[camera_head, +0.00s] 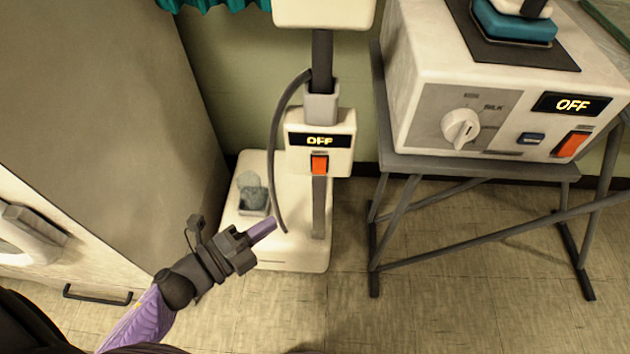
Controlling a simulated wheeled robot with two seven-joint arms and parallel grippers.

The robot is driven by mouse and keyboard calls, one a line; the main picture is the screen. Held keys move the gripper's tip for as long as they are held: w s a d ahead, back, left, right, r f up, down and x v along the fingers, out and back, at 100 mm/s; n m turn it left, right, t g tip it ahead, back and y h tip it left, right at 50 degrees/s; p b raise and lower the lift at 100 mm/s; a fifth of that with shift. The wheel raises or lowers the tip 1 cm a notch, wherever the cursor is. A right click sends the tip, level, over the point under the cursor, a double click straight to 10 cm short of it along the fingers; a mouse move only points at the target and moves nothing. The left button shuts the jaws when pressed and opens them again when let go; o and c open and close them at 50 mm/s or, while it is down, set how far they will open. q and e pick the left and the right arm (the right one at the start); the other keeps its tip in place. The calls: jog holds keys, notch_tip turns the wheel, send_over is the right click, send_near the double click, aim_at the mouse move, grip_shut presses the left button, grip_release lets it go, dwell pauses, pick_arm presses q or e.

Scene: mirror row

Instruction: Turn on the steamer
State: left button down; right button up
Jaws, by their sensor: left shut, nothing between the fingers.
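The steamer (300,252) is a white floor-standing unit with a grey pole and a dark hose. Its small control box (343,160) has a display (320,141) that reads OFF. An orange-red switch (319,164) sits below the display. My left gripper (268,227) is shut and empty. In the picture it is below and to the left of the switch, in front of the steamer's base, and apart from the switch. My right gripper is not in view.
To the right, a white ironing station (400,110) stands on a grey metal frame (480,165). It has a dial (461,128), its own orange switch (570,144) and a display (572,104) reading OFF. A large grey-brown panel (100,110) fills the left. Tiled floor is clear in front.

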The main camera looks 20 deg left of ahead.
pick_arm(q)
jog(key=b, duration=0.3)
send_near(322, 174)
jog(key=w+d, duration=0.3)
jog(key=d, duration=0.2)
jog(key=shift+w+a+b, duration=0.3)
jog(key=shift+w+a, duration=0.05)
jog(key=shift+w, duration=0.35)
jog(key=shift+w+a+b, duration=0.3)
jog(key=shift+w+a, duration=0.05)
jog(key=shift+w, duration=0.35)
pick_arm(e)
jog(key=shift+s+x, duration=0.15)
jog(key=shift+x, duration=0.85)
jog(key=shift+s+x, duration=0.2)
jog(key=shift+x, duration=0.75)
pick_arm(q)
jog(key=shift+w+a+f, duration=0.1)
jog(key=shift+w+f, duration=0.05)
jog(key=shift+w, duration=0.1)
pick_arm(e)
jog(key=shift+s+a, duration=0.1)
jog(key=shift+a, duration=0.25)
pick_arm(q)
jog(key=shift+f, duration=0.1)
